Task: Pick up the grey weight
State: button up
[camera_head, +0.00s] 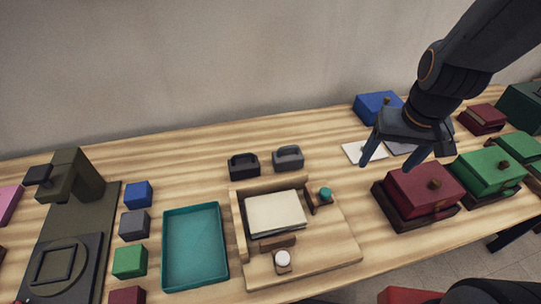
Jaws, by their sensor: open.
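The grey weight (288,160), a small block with a handle on top, stands on the wooden table behind the wooden tray. A darker, near-black weight (244,168) of the same shape stands just to its left, a little apart. My gripper (391,165) reaches in from the upper right. Its two fingers point down and are spread open with nothing between them. It is to the right of the grey weight and apart from it, over white paper sheets and near the dark red box.
A wooden tray (338,250) holds cream sheets (275,213). A teal tray (195,284) and small coloured blocks lie left, beside a dark press (72,190). A dark red box (422,187), a green box (488,172) and a blue box (372,107) stand right. The table's back left is clear.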

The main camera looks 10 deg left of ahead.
jog(key=o, duration=0.6)
jog(key=w+a+f, duration=0.1)
jog(key=w+a, duration=0.2)
jog(key=w+a+f+n, duration=0.1)
jog(key=w+a+f, duration=0.1)
jog(key=a, duration=0.2)
jog(key=w+a+f+n+y, duration=0.1)
jog(key=w+a+f, duration=0.1)
jog(key=w+a, duration=0.1)
jog(key=shift+w+a+t, duration=0.25)
jog(key=shift+w+t, duration=0.1)
jog(key=shift+t, duration=0.05)
jog(key=shift+o, duration=0.2)
jog(key=n, duration=0.2)
send_over(288, 155)
jog(key=s+d, duration=0.1)
jog(key=s, duration=0.1)
jog(key=shift+t, duration=0.4)
notch_tip(288, 155, down, 8)
jog(key=shift+s+f, duration=0.15)
jog(key=shift+f, duration=0.05)
jog(key=shift+b+x, duration=2.5)
jog(key=shift+x, duration=1.3)
